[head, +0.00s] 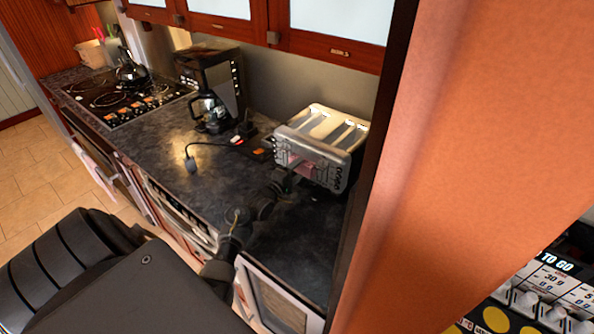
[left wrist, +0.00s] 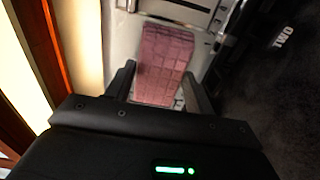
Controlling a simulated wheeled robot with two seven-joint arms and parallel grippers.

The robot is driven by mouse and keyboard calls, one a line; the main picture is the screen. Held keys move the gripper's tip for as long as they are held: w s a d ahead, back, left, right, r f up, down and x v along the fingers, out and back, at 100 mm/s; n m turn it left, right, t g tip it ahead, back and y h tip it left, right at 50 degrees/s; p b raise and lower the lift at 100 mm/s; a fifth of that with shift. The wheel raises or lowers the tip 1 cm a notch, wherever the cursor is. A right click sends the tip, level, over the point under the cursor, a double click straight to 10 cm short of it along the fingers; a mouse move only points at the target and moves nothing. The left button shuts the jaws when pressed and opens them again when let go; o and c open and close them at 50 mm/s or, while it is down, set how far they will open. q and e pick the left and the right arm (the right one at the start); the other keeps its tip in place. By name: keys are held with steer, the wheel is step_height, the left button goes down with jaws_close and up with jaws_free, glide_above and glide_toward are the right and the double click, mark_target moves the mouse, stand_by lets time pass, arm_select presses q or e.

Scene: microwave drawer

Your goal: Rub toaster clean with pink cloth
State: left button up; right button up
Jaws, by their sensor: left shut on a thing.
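The silver toaster (head: 325,135) stands on the dark counter at the right, close to the orange wall. My left gripper (head: 292,178) reaches over the counter to the toaster's front left face. In the left wrist view my left gripper (left wrist: 158,92) is shut on the pink cloth (left wrist: 166,58), a block-like piece with a grid pattern. The cloth lies against or just in front of the toaster (left wrist: 205,20); I cannot tell if they touch. In the head view only a small part of the cloth (head: 300,163) shows. My right gripper is not in view.
A coffee maker (head: 212,88) stands left of the toaster, with a power strip and plug (head: 240,140) between them. A stove (head: 125,95) is farther left. Red-framed cabinets (head: 330,30) hang above. The orange wall (head: 470,150) closes off the right. Counter in front of the coffee maker is mostly clear.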

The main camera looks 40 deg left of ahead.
arm_select(q)
steer(key=shift+f, duration=0.1)
steer(key=shift+f+b, duration=0.55)
steer(key=shift+f, duration=0.1)
steer(key=shift+r+p, duration=0.9)
steer(key=shift+p, duration=0.2)
steer(key=shift+f, duration=0.1)
